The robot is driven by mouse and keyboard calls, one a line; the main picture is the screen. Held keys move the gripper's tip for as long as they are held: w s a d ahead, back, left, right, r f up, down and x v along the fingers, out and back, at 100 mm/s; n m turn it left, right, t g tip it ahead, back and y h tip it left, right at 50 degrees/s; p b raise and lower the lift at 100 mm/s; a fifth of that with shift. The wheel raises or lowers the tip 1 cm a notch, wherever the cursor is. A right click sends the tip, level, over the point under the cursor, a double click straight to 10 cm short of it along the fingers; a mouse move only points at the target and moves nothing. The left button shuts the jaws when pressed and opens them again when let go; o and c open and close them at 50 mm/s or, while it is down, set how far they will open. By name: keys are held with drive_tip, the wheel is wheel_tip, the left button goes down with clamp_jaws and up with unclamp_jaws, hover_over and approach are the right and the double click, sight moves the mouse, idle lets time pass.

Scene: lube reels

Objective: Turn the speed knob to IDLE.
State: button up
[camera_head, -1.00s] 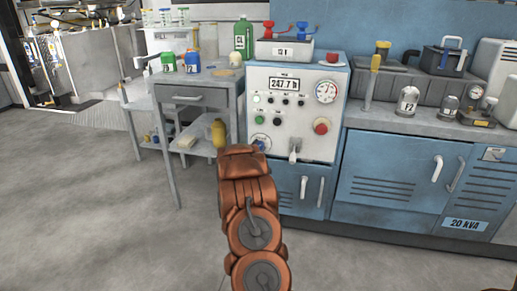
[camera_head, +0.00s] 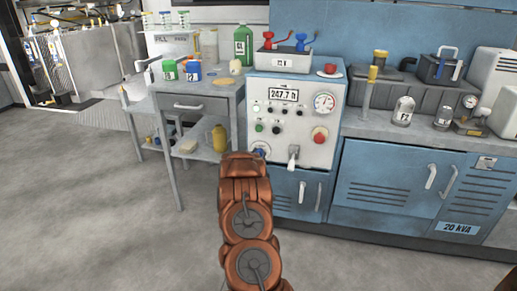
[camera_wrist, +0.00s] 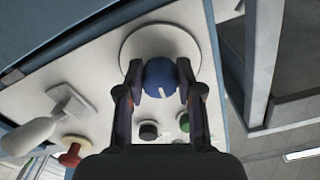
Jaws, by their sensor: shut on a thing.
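The speed knob (camera_wrist: 161,78) is a round blue knob with a white pointer line, set on a pale round dial plate (camera_wrist: 140,40) in the wrist view. My gripper (camera_wrist: 159,82) has one finger on each side of the knob and is shut on it. The white pointer line slants slightly in the wrist view; the dial's lettering cannot be read. In the head view the knob (camera_head: 260,150) shows only partly, above my copper-coloured arm, at the lower left of the white control panel (camera_head: 285,155). My arm hides the gripper there.
Near the knob are a white lever (camera_head: 293,156), a red button (camera_head: 320,135), a gauge (camera_head: 324,103) and small black and green buttons. A grey side table (camera_head: 200,92) with bottles stands left of the panel. The floor in front is clear.

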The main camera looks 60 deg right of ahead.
drive_tip(key=n+p, duration=0.5)
drive_tip(key=p, duration=0.1)
drive_tip(key=shift+r+n, duration=0.2)
drive_tip(key=shift+n, duration=0.2)
drive_tip(key=shift+f+n+p, duration=0.2)
drive_tip(key=shift+n+p, duration=0.5)
drive_tip(key=shift+p, duration=0.25)
drive_tip(key=o, duration=1.2)
drive_tip(key=shift+c, duration=0.2)
drive_tip(key=shift+s, duration=0.1)
drive_tip(key=shift+a, duration=0.1)
drive_tip(key=v, duration=1.1)
drive_tip(key=shift+s+a, duration=0.2)
drive_tip(key=shift+a, duration=0.15)
drive_tip(key=shift+r, duration=0.1)
